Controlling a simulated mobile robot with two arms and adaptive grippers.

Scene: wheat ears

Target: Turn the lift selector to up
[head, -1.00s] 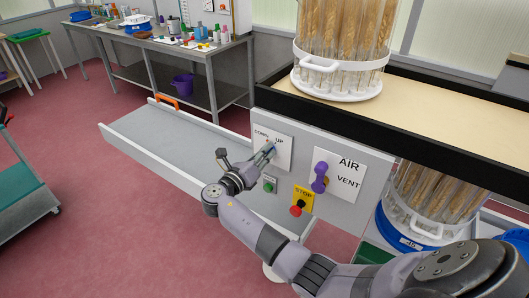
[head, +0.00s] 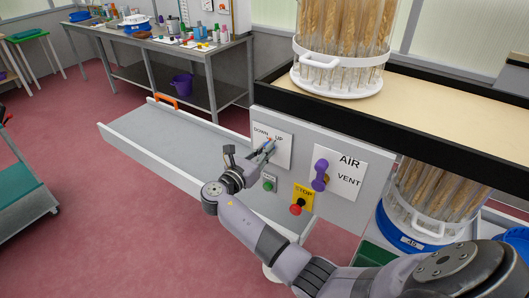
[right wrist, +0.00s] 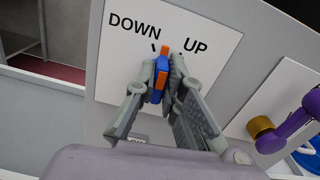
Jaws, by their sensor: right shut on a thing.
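The lift selector (right wrist: 160,78) is a blue knob with orange ends on a white plate (right wrist: 215,48) marked DOWN and UP. Its upper orange end points between the two tick marks. My right gripper (right wrist: 160,85) is shut on the knob, with one finger on each side. In the head view my right gripper (head: 267,149) reaches the same plate (head: 284,152) on the grey panel and covers most of the selector. My left gripper is out of view.
Below the plate are a green button (head: 269,184) and a red STOP button (head: 296,209). A purple AIR/VENT handle (head: 320,176) sticks out to the right. A grey ramp (head: 160,140) lies to the left. A rack of wheat ears (head: 340,75) stands above.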

